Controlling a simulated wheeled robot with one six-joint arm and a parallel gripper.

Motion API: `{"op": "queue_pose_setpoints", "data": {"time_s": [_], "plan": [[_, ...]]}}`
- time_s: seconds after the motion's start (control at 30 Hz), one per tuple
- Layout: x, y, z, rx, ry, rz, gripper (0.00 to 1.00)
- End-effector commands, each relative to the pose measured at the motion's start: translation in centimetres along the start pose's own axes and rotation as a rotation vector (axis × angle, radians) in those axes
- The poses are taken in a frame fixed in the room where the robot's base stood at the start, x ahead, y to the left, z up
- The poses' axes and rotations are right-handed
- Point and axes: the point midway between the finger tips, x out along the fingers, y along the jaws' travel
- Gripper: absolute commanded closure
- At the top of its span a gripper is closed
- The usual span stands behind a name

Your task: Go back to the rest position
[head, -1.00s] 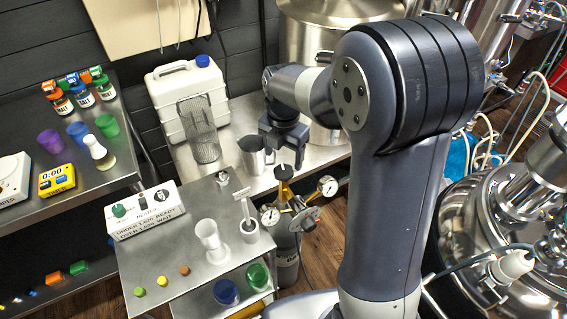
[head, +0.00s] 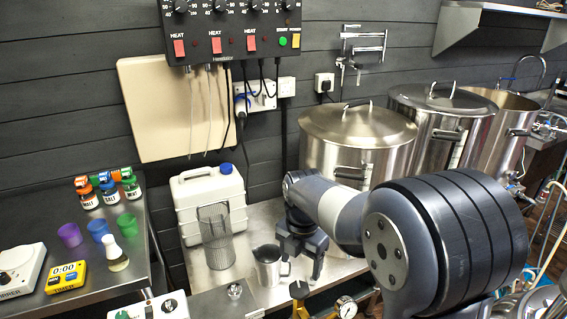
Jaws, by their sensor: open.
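My gripper (head: 301,266) hangs at the end of my arm in the head view, pointing down, with its fingers apart and nothing between them. It is just right of a steel jug (head: 268,268) with a handle, which stands upright on the steel bench. I cannot tell the exact gap between the gripper and the jug's handle. My arm reaches in from the lower right and covers part of the bench and pots.
A mesh cylinder (head: 216,237) and a white jerrycan (head: 208,203) with a blue cap stand left of the jug. Large steel pots (head: 352,135) stand behind my arm. A gauge (head: 346,307) is low in front. The left table (head: 45,215) holds bottles, coloured cups and a timer (head: 66,277).

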Motion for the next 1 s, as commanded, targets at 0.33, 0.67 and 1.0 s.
{"op": "queue_pose_setpoints", "data": {"time_s": [0.33, 0.67, 1.0], "plan": [[6.8, -0.1, -0.1, 0.000, 0.003, -0.004, 0.31], [8.7, 0.0, 0.0, 0.044, 0.000, 0.000, 0.31], [8.7, 0.0, 0.0, 0.053, 0.000, 0.000, 0.31]]}}
